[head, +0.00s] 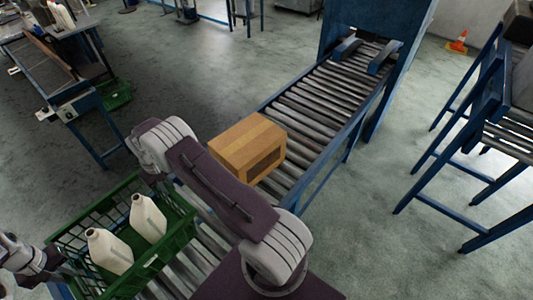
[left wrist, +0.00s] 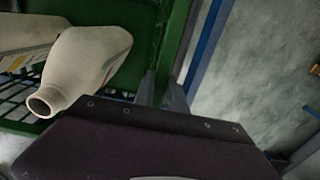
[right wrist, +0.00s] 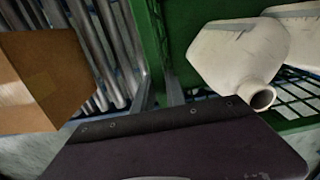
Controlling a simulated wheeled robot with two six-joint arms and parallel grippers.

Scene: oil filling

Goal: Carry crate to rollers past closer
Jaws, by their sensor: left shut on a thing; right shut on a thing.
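The green crate (head: 178,247) is at the lower left of the head view and holds two white jugs (head: 148,218) (head: 108,252). My left gripper (head: 62,272) is shut on its left wall; the left wrist view shows the fingers (left wrist: 160,88) on the green rim. My right arm reaches across to the crate's far side. In the right wrist view its fingers (right wrist: 160,90) are shut on the green wall (right wrist: 151,40). The rollers (head: 318,105) run up to the blue closer (head: 378,15). I cannot tell whether the crate touches the rollers beside it.
A cardboard box (head: 247,148) sits on the rollers between the crate and the closer; it also shows in the right wrist view (right wrist: 45,75). A blue-legged stand (head: 480,105) is at the right. A bench (head: 62,85) is at the upper left.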

